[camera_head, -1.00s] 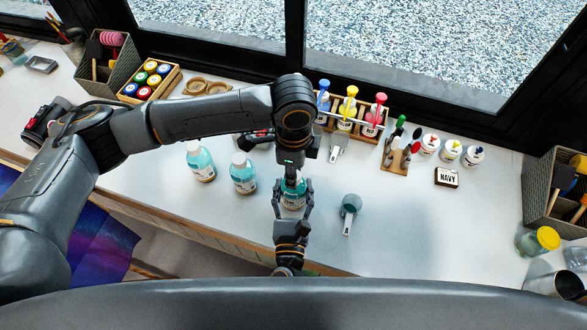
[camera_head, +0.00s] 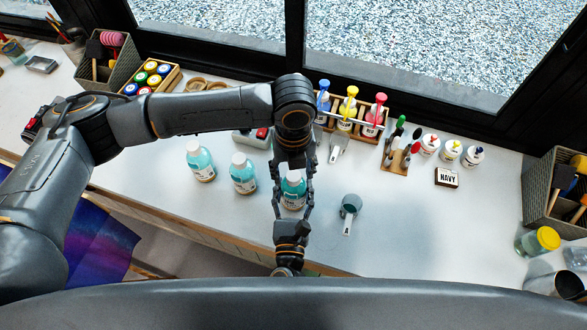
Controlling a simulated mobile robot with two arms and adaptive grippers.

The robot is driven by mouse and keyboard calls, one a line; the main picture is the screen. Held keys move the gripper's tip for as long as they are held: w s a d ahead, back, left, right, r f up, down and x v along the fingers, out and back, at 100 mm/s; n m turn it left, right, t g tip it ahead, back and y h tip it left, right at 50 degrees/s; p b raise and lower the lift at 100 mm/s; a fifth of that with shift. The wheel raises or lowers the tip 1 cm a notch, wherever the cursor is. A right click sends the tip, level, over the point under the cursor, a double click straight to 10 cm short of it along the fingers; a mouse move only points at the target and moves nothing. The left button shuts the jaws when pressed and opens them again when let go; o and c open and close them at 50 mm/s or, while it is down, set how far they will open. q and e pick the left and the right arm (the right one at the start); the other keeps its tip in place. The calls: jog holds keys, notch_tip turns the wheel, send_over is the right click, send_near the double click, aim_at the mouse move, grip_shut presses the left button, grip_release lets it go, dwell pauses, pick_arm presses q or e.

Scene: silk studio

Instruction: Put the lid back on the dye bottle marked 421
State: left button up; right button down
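Three bottles of turquoise liquid stand in a row on the white worktop. The left bottle (camera_head: 201,164) and the middle bottle (camera_head: 243,175) have white tops. The right bottle (camera_head: 293,190) stands upright between my grippers, and a pale top shows on it. Its label is too small to read, so I cannot tell which bottle is 421. My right gripper (camera_head: 293,207) comes from below with a finger on each side of the right bottle, around its body. My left gripper (camera_head: 296,166) points down right over this bottle's top. Its fingertips and any lid between them are not clear.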

pick_arm(q)
notch_tip(320, 180, up, 12)
dwell(0.6)
pick_arm(e)
jog(key=shift+c, duration=1.9)
grip_release()
jog(key=shift+s, duration=0.1)
jog(key=s, duration=1.1)
jog(key=shift+s+a, duration=0.3)
jog(key=shift+s, duration=0.1)
